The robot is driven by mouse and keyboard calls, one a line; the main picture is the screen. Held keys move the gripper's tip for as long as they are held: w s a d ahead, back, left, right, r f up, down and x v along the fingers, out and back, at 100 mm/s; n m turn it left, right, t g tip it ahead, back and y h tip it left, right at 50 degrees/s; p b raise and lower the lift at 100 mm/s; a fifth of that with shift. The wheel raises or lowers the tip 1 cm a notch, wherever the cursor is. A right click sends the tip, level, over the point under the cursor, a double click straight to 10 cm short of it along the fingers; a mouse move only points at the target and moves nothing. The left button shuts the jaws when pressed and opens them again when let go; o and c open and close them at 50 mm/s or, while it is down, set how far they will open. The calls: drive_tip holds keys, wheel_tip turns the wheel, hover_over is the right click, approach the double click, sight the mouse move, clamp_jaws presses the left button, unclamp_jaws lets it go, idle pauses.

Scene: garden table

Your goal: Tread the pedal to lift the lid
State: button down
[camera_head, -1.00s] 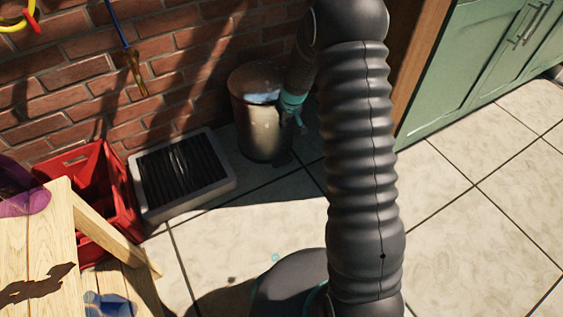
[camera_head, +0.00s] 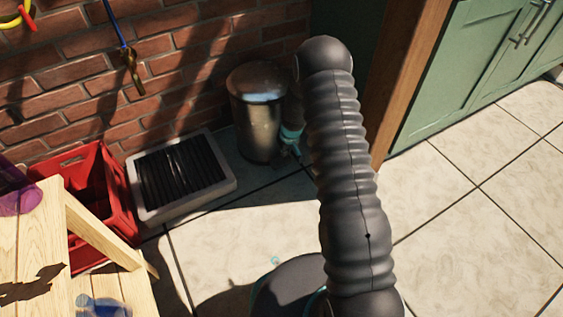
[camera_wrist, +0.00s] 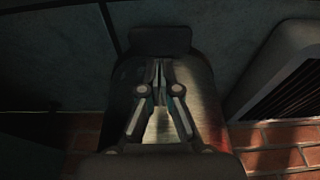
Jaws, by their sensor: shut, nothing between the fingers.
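A metal pedal bin (camera_head: 256,118) stands on the tiles against the brick wall, its lid (camera_head: 256,82) down. It fills the middle of the wrist view (camera_wrist: 198,100). There its dark pedal (camera_wrist: 160,40) sticks out from the base, just beyond my fingertips. My gripper (camera_head: 298,152) is low by the right front of the bin, partly hidden by my arm. In the wrist view my gripper (camera_wrist: 158,66) has its fingers together, with nothing between them. I cannot tell whether the fingertips touch the pedal.
A grey tray with a black slatted top (camera_head: 142,197) lies left of the bin. A red crate (camera_head: 118,205) and a wooden table (camera_head: 40,240) are farther left. A wooden post (camera_head: 415,75) and green cabinet (camera_head: 460,70) stand right. Tiles in front are clear.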

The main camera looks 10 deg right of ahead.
sight(283, 164)
drive_tip(key=shift+b+x, duration=0.8)
drive_tip(key=shift+x, duration=2.5)
drive_tip(key=shift+s+x, duration=0.2)
drive_tip(key=shift+x, duration=0.75)
drive_tip(key=shift+s+x, duration=0.2)
drive_tip(key=shift+x, duration=0.75)
drive_tip(key=shift+s+d+r, duration=0.15)
drive_tip(key=shift+s+d, duration=0.05)
drive_tip(key=shift+s, duration=0.3)
drive_tip(key=shift+s+d+r, duration=0.15)
drive_tip(key=shift+s+r, duration=0.05)
drive_tip(key=shift+s, duration=0.3)
drive_tip(key=shift+s+d+r, duration=0.15)
drive_tip(key=shift+s+d, duration=0.05)
drive_tip(key=shift+s, duration=0.25)
drive_tip(key=v, duration=1.2)
